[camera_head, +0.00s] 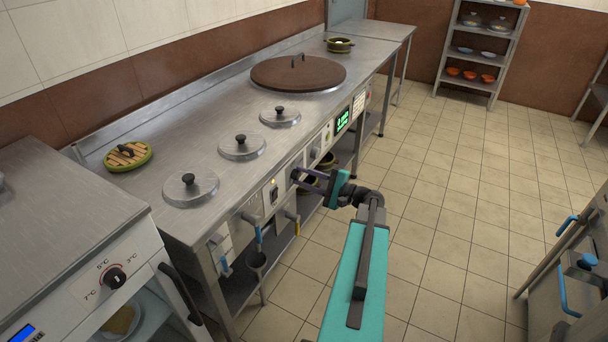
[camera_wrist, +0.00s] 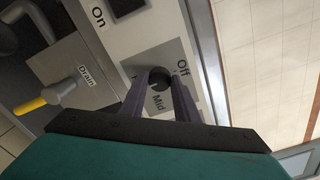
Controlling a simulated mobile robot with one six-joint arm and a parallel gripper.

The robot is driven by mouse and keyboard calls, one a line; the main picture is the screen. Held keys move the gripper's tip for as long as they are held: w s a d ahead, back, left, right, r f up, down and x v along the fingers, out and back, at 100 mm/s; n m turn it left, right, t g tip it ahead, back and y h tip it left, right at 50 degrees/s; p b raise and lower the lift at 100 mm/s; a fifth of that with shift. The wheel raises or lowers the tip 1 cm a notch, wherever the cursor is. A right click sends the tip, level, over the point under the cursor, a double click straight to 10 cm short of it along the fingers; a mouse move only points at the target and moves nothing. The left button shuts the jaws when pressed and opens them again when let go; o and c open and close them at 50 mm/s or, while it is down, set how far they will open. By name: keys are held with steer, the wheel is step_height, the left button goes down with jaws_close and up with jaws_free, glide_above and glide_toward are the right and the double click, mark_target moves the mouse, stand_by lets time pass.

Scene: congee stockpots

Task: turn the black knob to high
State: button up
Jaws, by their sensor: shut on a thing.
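The black knob (camera_wrist: 158,82) sits on a pale panel between the labels "Off" (camera_wrist: 183,67) and "Mid" (camera_wrist: 159,107). A further label at its left is mostly hidden by a finger. My gripper (camera_wrist: 160,76) has one dark finger on each side of the knob and is shut on it. I cannot tell which label the knob points at. In the head view my gripper (camera_head: 298,171) is up against the front panel of the steel counter (camera_head: 187,134), and the fingers hide the knob there.
A yellow-tipped lever marked "Drain" (camera_wrist: 58,92) and an "On" label (camera_wrist: 98,17) are nearby. Blue-handled taps (camera_head: 257,235) stick out along the counter front. Lidded pots (camera_head: 242,147) are set into its top. A unit with another black knob (camera_head: 115,278) stands front left. The tiled floor (camera_head: 440,200) is clear.

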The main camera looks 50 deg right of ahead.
steer(key=shift+d, duration=0.1)
stand_by(0.3)
steer(key=o, duration=1)
steer(key=shift+o, duration=0.2)
steer(key=v, duration=1.4)
steer(key=shift+p, duration=0.45)
